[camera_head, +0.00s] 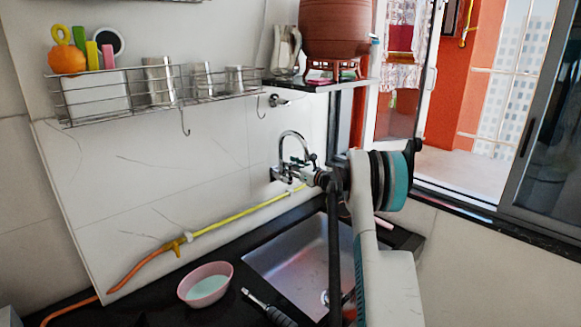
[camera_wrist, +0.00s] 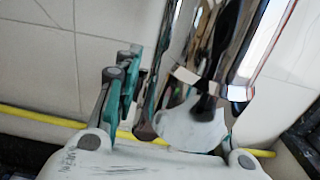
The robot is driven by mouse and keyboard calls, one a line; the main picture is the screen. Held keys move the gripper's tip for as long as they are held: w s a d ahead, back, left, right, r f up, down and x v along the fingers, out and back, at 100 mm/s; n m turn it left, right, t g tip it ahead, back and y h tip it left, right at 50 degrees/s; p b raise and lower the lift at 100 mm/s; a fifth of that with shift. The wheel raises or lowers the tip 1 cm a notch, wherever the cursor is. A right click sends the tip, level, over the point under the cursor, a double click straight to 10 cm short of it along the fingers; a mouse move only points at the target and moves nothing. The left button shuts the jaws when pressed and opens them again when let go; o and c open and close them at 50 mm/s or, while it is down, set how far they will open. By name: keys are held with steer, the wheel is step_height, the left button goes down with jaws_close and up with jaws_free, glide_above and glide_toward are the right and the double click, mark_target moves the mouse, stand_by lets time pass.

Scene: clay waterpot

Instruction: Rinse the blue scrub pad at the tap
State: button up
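The chrome tap (camera_head: 292,146) is on the wall above the metal sink (camera_head: 295,252) in the head view. It also fills the middle and right of the wrist view (camera_wrist: 225,50), very close to the camera. My gripper (camera_wrist: 165,100) is right at the tap. Its left finger, grey and teal, shows left of the tap, while its right finger is mostly hidden behind the chrome. A whitish patch (camera_wrist: 190,130) lies below the tap's mouth, and I cannot tell what it is. I cannot make out the blue scrub pad in either view, nor whether the gripper holds it.
A pink bowl (camera_head: 206,286) with pale liquid stands on the dark counter left of the sink, beside a dark-handled tool (camera_head: 268,308). A yellow hose (camera_head: 240,215) runs along the wall. A wire rack (camera_head: 160,92) and a clay pot (camera_head: 336,30) on a shelf are above.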

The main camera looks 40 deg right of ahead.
jaws_close()
steer(key=shift+d+f+m, duration=0.2)
steer(key=shift+d+m, duration=0.85)
steer(key=shift+m, duration=0.65)
steer(key=shift+o, duration=1.1)
jaws_free()
steer(key=s+d, duration=0.1)
steer(key=s, duration=1)
steer(key=shift+s, duration=0.4)
